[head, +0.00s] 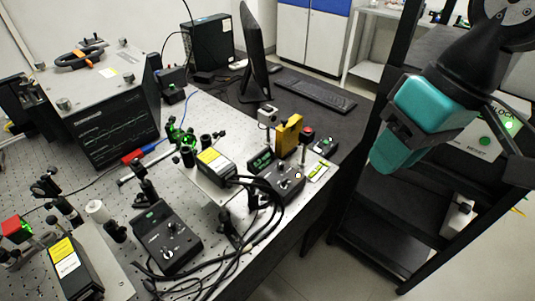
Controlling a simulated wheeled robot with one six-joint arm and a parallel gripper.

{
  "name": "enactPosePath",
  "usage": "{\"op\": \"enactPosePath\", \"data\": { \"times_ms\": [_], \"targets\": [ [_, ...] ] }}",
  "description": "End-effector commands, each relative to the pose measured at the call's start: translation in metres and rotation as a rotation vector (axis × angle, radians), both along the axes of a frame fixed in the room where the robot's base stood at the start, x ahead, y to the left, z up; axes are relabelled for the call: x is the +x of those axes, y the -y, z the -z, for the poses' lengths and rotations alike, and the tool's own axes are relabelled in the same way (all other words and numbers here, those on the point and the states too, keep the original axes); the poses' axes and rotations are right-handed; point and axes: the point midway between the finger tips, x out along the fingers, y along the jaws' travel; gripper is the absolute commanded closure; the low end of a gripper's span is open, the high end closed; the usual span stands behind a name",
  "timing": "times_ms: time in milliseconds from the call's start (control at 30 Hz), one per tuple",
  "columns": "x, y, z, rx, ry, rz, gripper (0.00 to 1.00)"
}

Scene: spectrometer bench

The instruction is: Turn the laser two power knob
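Two black laser controllers with knobs stand on the optical bench. One controller (165,238) is at the front centre, with a small green display and a pale knob (170,252). The other controller (276,182) is near the bench's right edge, with a green display and small knobs (284,182). I cannot read which is laser two. My gripper (386,160), teal and black, hangs at the upper right, to the right of the bench and apart from both controllers. Its fingers overlap in this view, so their opening cannot be judged. Nothing is seen in it.
Black cables (262,235) loop around the right controller and along the bench edge. A dark shelf rack (385,215) stands at the right. Clear floor lies between bench and rack.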

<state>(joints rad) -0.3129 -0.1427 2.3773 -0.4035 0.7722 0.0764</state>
Motion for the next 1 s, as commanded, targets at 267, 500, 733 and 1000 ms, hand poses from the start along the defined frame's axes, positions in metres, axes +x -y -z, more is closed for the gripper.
{"op": "enactPosePath", "data": {
  "times_ms": [267, 500, 733, 1000],
  "targets": [
    [0.147, -0.069, 0.017, -0.177, -0.055, 0.216, 0.70],
    [0.211, -0.125, 0.063, -0.273, -0.065, 0.378, 0.70],
    [0.225, -0.141, 0.084, -0.297, -0.064, 0.431, 0.70],
    [0.224, -0.141, 0.129, -0.301, -0.068, 0.429, 0.70]
  ]
}}
